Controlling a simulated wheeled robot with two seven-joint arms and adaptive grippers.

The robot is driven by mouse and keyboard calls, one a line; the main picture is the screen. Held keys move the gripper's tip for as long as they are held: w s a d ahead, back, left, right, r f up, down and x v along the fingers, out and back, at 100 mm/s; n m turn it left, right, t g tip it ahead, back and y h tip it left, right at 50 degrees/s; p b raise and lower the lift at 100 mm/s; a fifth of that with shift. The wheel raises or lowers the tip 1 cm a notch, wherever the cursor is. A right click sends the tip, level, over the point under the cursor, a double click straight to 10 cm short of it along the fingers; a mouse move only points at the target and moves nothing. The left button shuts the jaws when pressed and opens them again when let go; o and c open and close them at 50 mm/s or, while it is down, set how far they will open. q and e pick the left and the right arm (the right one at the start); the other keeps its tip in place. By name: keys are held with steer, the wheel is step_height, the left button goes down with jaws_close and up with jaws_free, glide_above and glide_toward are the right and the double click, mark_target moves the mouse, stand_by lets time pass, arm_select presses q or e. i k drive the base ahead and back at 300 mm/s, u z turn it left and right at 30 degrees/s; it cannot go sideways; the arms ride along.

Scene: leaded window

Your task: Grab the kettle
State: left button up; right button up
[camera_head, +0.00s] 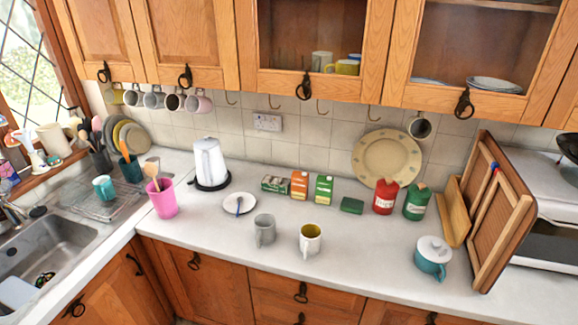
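The white kettle (209,162) stands upright on its black round base (211,184) on the countertop, left of the middle and near the tiled back wall. Neither of my grippers is in the head view, and nothing touches the kettle.
A pink utensil pot (161,198) stands left of the kettle, and a white saucer (240,204) lies to its right. A grey mug (265,230) and a white mug (311,240) stand near the counter's front edge. Hanging mugs (175,99) and wooden cupboards (190,40) are above. The sink (45,245) is at left.

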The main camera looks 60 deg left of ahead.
mark_target(211, 171)
steer(key=z, duration=0.65)
steer(key=k, duration=1.3)
steer(key=u, duration=1.9)
